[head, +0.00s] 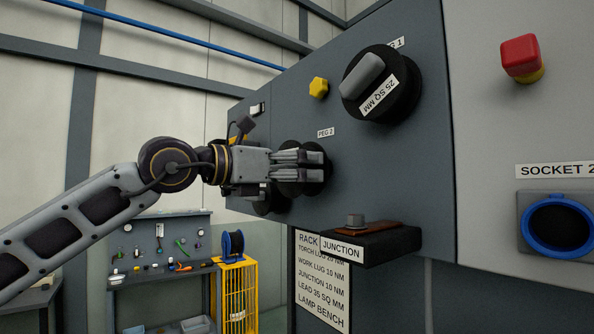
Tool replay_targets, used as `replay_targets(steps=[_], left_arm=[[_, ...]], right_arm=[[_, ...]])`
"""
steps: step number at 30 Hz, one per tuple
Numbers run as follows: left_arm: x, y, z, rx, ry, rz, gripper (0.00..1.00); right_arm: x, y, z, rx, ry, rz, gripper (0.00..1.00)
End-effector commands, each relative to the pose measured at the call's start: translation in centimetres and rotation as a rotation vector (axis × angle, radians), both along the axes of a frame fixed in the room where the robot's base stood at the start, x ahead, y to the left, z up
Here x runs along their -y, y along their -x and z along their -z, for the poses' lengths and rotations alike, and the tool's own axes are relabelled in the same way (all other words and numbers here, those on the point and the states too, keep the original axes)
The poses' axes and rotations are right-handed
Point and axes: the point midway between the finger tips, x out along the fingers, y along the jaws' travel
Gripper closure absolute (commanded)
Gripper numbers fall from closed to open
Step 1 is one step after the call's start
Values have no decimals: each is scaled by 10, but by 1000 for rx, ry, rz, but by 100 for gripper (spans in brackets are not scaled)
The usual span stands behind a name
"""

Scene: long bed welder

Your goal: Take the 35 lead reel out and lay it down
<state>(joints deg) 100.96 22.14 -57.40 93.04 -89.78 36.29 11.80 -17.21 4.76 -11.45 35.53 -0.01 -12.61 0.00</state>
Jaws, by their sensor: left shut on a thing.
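My left gripper (318,166) reaches in from the left to the dark panel, just below the PEG 2 label (326,133). It is shut on a black reel (314,149) at that peg. The gripper fingers cover much of the reel, and no size marking shows on it. I cannot tell whether the reel is still on its peg. Another black reel (385,88), marked 25 SQ MM, hangs on PEG 1 to the upper right. My right gripper is not in view.
A junction shelf (375,245) juts from the panel below right. A card (321,280) under it lists LEAD 35 SQ MM and LAMP BENCH. A workbench (160,274) stands at the back left, beside a yellow cage stand (237,295) bearing a blue-black spool (233,244).

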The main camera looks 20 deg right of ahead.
Motion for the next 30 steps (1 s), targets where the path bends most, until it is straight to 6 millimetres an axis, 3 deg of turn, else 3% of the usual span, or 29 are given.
replay_targets(steps=[11, 30], left_arm=[[-4, 1, -1, 2, 2, 0, 43], [-32, 12, -1, 2, 3, 0, 43]], right_arm=[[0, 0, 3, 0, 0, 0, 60], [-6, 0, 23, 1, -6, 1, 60]])
